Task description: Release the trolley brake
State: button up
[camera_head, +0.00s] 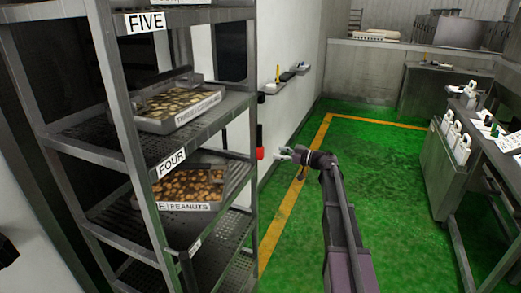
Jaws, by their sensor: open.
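A tall grey metal shelf rack (124,107) stands at the left, with shelf labels "FIVE" and "FOUR"; it may be the trolley. A small red part (260,153) shows just beyond the rack's right post, below a dark part. I cannot tell whether it is the brake. No wheels or foot of the rack show clearly. My gripper (282,153) is open and empty, pointing left towards the red part, with a small gap in the picture; the depth between them is unclear.
Trays of food (180,107) sit on the rack, one labelled peanuts (188,189). A white wall with small ledges (285,81) runs behind. A table with white bottles (461,150) stands at right. The green floor (375,165) between is clear, with a yellow line (285,220).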

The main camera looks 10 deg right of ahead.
aim_at(263, 149)
jog(key=x, duration=0.8)
grip_shut()
